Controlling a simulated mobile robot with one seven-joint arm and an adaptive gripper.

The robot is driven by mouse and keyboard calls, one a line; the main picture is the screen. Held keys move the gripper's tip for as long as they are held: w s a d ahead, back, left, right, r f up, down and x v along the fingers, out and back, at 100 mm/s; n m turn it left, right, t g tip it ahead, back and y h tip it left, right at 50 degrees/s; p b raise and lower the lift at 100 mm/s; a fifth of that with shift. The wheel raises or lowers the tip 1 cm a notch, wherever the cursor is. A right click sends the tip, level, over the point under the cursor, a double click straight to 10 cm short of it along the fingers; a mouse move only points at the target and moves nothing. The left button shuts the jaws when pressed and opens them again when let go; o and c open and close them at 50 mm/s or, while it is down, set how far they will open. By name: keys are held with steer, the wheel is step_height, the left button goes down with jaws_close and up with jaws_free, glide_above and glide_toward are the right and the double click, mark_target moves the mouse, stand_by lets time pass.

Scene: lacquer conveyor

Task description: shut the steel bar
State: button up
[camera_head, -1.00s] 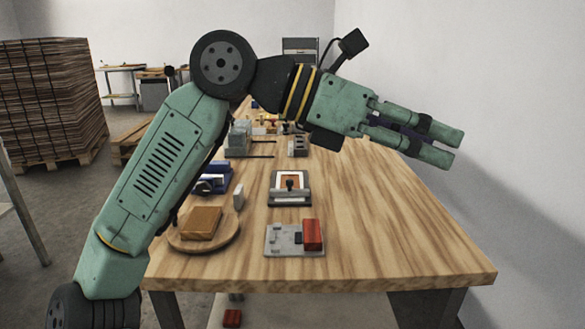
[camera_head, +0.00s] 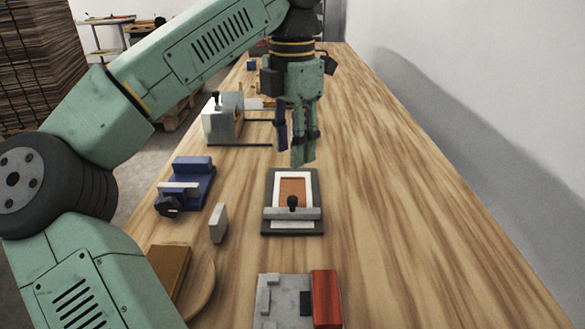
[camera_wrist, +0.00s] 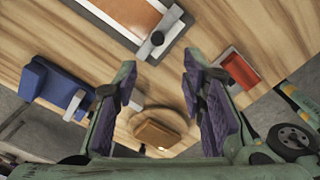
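The steel bar (camera_head: 302,214) is a flat grey bar with a black knob, lying across the near part of a dark-framed plate (camera_head: 316,190) that holds a white-bordered brown sheet. The bar also shows at the top of the wrist view (camera_wrist: 172,20), its knob toward my gripper. My gripper (camera_head: 302,158) points down beyond the far edge of the plate in the head view, above the table and apart from the bar. In the wrist view my gripper (camera_wrist: 160,68) has its two fingers spread, with nothing between them.
A blue clamp-like device (camera_head: 192,180) and a small grey block (camera_head: 218,222) stand left of the plate. A red block (camera_head: 326,298) sits on a grey base nearer me, beside a round wooden board (camera_head: 203,285). The table's right side is clear up to the wall.

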mark_target(292, 198)
steer(key=f, duration=1)
steer(key=shift+w+f, duration=0.25)
steer(key=shift+f, duration=0.1)
jaws_close()
stand_by(0.5)
